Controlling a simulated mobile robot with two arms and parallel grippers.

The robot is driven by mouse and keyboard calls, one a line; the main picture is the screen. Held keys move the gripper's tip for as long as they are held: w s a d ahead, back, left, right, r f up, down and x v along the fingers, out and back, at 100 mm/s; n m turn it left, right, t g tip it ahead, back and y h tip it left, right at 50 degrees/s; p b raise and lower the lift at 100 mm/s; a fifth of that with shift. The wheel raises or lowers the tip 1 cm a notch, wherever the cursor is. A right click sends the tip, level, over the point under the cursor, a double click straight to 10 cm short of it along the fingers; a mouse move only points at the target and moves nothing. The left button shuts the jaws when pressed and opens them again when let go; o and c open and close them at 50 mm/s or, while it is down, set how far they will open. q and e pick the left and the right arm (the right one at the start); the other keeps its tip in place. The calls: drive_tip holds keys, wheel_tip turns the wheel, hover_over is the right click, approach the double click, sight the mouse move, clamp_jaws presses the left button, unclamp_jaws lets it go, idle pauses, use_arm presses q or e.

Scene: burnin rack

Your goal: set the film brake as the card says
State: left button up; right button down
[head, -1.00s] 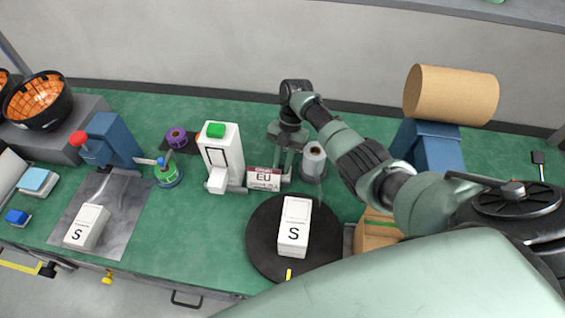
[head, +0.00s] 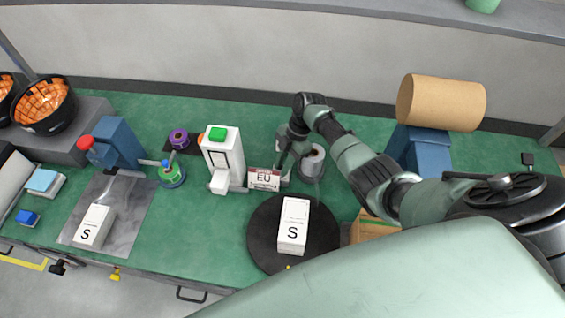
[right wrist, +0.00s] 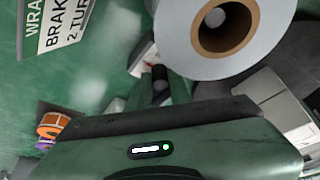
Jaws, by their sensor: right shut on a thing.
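A card (right wrist: 62,25) shows cut-off words "WRA", "BRAK" and "2 TUR". My left gripper is out of view.
A white "S" box (head: 294,225) is on the turntable. A blue stand with a cardboard-coloured roll (head: 440,103) is at right.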

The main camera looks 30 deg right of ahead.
drive_tip(key=shift+r, duration=0.1)
idle(0.3)
drive_tip(key=c, duration=1.3)
unclamp_jaws()
drive_tip(key=shift+d, duration=0.1)
drive_tip(key=b+v, duration=0.1)
drive_tip(key=v, duration=0.6)
drive_tip(key=shift+d+r+b, duration=0.1)
drive_tip(key=shift+r+b, duration=0.25)
drive_tip(key=shift+r, duration=0.05)
